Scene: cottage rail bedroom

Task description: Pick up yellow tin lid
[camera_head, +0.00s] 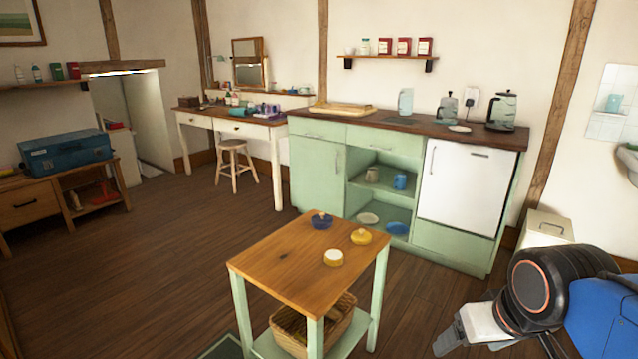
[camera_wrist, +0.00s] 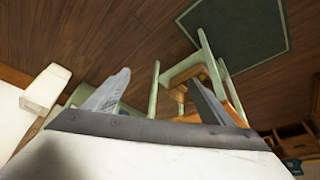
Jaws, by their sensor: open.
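A small yellow lid with a knob (camera_head: 361,237) lies on the wooden top of a small green-legged table (camera_head: 290,262), near its far right corner. A blue lid with a yellowish knob (camera_head: 321,221) lies to its left, and a round white-topped piece with a tan side (camera_head: 333,258) lies nearer the front. My gripper (camera_head: 448,345) is at the lower right, well apart from the table and lids. In the wrist view my gripper (camera_wrist: 160,97) has its fingers spread with nothing between them. The yellow lid cannot be made out in the wrist view.
A wicker basket (camera_head: 325,325) sits on the small table's lower shelf. A green cabinet (camera_head: 318,172) with a white-fronted appliance (camera_head: 458,187) stands behind. A stool (camera_head: 234,163) stands by the desk (camera_head: 228,126). Wooden floor (camera_head: 150,255) is clear on the left.

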